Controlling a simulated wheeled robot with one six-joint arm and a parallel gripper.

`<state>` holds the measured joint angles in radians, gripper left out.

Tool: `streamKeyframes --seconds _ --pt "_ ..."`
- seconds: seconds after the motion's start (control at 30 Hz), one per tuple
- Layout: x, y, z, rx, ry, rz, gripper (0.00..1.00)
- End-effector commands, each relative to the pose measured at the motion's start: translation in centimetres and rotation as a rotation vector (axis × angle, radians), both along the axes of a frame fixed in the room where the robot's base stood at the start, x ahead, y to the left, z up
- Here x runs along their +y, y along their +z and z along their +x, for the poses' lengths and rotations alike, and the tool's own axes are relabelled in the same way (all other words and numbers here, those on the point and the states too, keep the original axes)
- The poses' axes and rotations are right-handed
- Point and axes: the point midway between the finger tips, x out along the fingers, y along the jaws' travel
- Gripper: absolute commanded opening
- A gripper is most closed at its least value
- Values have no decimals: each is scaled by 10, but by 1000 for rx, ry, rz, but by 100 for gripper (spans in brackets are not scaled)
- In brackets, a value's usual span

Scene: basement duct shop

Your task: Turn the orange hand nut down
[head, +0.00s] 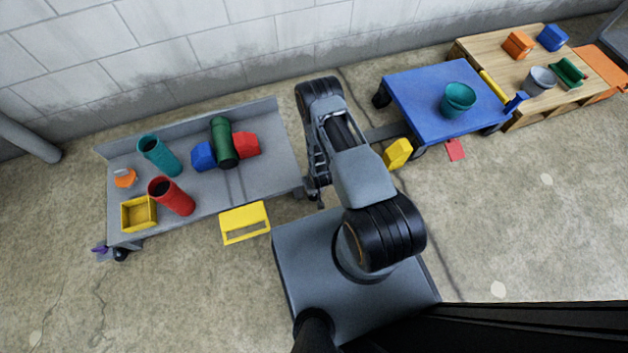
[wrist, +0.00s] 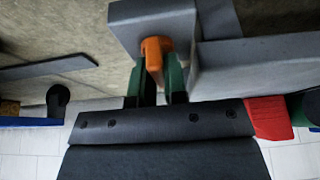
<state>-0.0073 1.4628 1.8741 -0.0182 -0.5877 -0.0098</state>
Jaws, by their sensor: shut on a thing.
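The orange hand nut (wrist: 155,47) shows in the wrist view at a gap in a grey part (wrist: 150,22) by the end of the grey bench (wrist: 255,62). My gripper (wrist: 158,68) has green fingers, one on each side of the nut, and is shut on it. The fingers hide part of the nut, and its thread cannot be seen. In the head view my arm reaches to the right end of the bench (head: 262,172), and the arm hides the nut and the fingertips.
On the bench are teal (head: 158,155), red (head: 171,196) and green (head: 224,143) cylinders, a red block (head: 246,145), a blue block (head: 203,156), a yellow box (head: 138,214) and an orange piece (head: 125,178). A blue table (head: 420,95) stands right of my arm. A yellow frame (head: 245,222) is in front of the bench.

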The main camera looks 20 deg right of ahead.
Motion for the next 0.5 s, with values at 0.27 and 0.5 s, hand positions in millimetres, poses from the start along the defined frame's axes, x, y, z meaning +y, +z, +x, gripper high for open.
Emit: streamKeyframes --seconds 0.27,0.5 --pt "0 0 0 1 -48 0 0" --pt "0 0 0 1 -52 1 0"
